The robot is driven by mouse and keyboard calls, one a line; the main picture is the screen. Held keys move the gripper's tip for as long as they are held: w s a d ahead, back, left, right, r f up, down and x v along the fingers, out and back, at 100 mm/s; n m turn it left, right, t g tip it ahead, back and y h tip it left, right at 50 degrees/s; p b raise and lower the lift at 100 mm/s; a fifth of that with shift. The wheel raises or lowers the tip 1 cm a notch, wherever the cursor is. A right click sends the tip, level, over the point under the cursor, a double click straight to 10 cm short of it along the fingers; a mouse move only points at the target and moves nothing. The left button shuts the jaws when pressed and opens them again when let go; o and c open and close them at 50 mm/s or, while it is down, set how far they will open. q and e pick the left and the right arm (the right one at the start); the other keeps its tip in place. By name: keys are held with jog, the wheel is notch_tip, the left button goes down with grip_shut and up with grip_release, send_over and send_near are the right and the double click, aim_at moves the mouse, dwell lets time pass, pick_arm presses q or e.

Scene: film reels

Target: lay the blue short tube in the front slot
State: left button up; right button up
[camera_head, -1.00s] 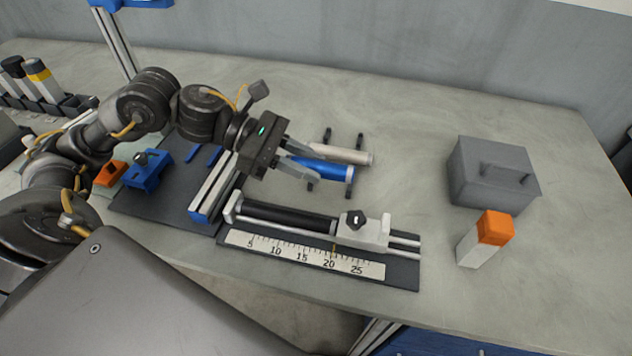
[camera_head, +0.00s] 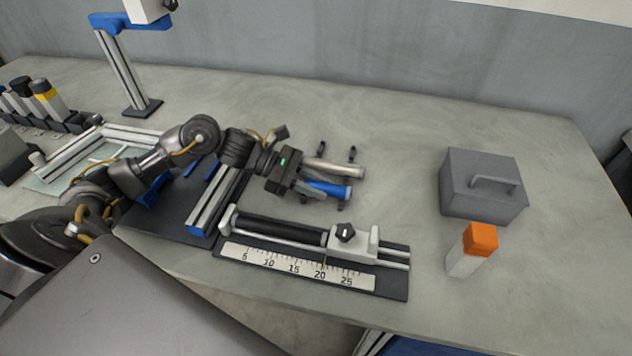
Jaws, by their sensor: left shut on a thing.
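The blue short tube (camera_head: 335,190) lies sideways just in front of a pale tube (camera_head: 345,170), at a small rack with black posts (camera_head: 352,152). My left gripper (camera_head: 312,190) is shut on the left part of the blue tube, and its fingers hide that end. The blue tube is at the front posts of the rack, roughly parallel to the pale tube. I cannot tell whether it rests in the front slot or is held just above it. My right gripper is not in view.
A measuring fixture with a scale (camera_head: 295,267) and black roller lies in front of the rack. A grey box (camera_head: 482,187) and an orange-capped white block (camera_head: 470,252) stand at right. The table between rack and box is clear.

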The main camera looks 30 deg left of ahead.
pick_arm(q)
jog(key=shift+f+b, duration=0.2)
jog(key=shift+b, duration=0.1)
jog(key=o, duration=1)
jog(key=shift+r, duration=0.15)
